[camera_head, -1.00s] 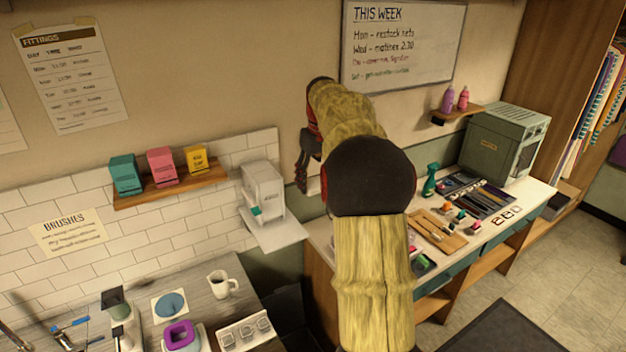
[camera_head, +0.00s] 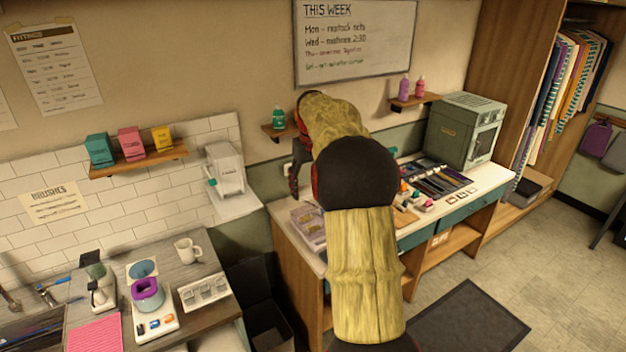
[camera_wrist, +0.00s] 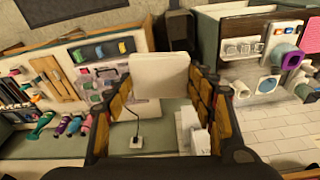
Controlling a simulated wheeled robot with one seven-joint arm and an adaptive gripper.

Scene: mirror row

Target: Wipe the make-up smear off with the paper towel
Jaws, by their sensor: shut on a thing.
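My gripper (camera_wrist: 160,98) is shut on a pale, folded, flat piece that looks like the paper towel (camera_wrist: 160,74), seen between the fingers in the wrist view. In the head view my gripper (camera_head: 294,180) is near the wall, above the left end of the make-up counter (camera_head: 283,238); my own arm hides part of it, and the towel cannot be made out there. I cannot make out the make-up smear in either view.
A small shelf with a green bottle (camera_head: 279,118) is close to my gripper. A clear organiser (camera_head: 308,222) stands on the counter below. A white dispenser (camera_head: 225,170), mug (camera_head: 187,250) and grey-green cabinet (camera_head: 466,131) stand around. Floor is open at right.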

